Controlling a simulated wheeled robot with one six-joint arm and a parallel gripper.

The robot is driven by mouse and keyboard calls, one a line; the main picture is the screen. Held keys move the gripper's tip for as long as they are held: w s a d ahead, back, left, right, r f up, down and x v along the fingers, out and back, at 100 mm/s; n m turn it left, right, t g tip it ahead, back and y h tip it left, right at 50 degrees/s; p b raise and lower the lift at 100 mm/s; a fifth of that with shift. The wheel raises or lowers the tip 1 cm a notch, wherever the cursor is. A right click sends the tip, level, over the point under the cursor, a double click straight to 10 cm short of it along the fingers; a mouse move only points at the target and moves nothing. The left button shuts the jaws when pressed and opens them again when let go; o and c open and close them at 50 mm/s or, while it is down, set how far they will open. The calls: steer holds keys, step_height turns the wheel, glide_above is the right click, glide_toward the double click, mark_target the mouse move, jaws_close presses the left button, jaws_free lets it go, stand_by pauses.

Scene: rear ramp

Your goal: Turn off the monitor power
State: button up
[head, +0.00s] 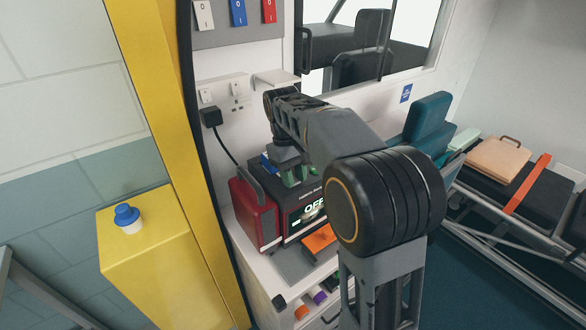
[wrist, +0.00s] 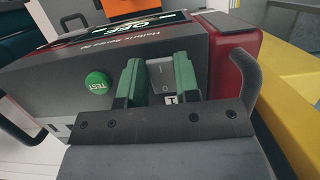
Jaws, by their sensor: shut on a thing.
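The monitor (head: 256,213) is a red and dark box on the white counter. Its screen (head: 314,209) reads OFF in green-white letters. In the wrist view the monitor's dark top (wrist: 225,62) shows close up, with a round green TEST button (wrist: 97,83) beside my gripper. My gripper (wrist: 159,80) has green fingers, shut on the grey power switch (wrist: 161,76), which carries a small white marking. The fingers cover part of the switch, so its exact position is hard to tell. In the head view my gripper (head: 290,177) is over the monitor's top, partly hidden by my arm.
A black plug (head: 211,116) with a cord sits in the wall socket above the monitor. White, blue (head: 238,12) and red (head: 269,11) wall switches are higher up. A yellow box (head: 150,255) with a blue knob (head: 127,217) stands left. An orange object (head: 319,239) lies before the screen.

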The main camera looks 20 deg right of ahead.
steer(key=shift+r, duration=0.15)
steer(key=o, duration=0.9)
steer(key=shift+d, duration=0.15)
steer(key=p+v, duration=0.2)
steer(key=v, duration=1.1)
steer(key=shift+w+r, duration=0.25)
steer(key=shift+r, duration=0.1)
